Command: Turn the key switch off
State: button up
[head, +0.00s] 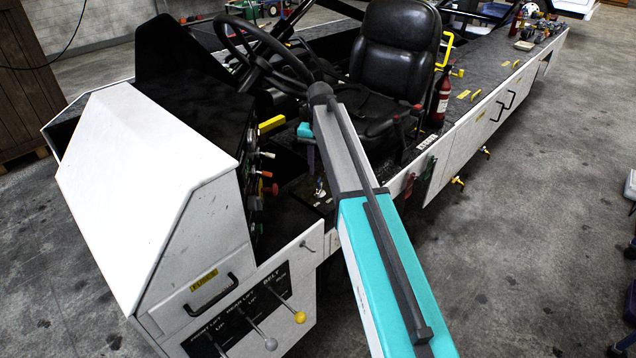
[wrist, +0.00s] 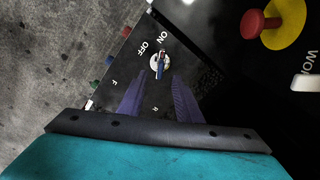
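The key switch (wrist: 153,61) shows in the wrist view as a pale round plate on a black panel, with a blue key (wrist: 160,68) in it. White ON and OFF lettering stands beyond it, OFF to the left of ON. The key's long side runs roughly toward ON. My gripper (wrist: 160,77) is open, its two purple fingers pointing at the switch. The key's near end lies between the fingertips in the picture; I cannot tell whether they touch it.
A red knob (wrist: 252,24) on a yellow disc and a white knob (wrist: 306,82) sit right of the switch in the wrist view. The head view shows a steering wheel (head: 262,52), a black seat (head: 397,48) and a white console (head: 140,185) beside my arm.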

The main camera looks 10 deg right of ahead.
aim_at(320, 178)
jog(key=shift+f+p, duration=1.05)
jog(key=shift+f, duration=2.3)
jog(key=shift+c, duration=0.3)
grip_shut()
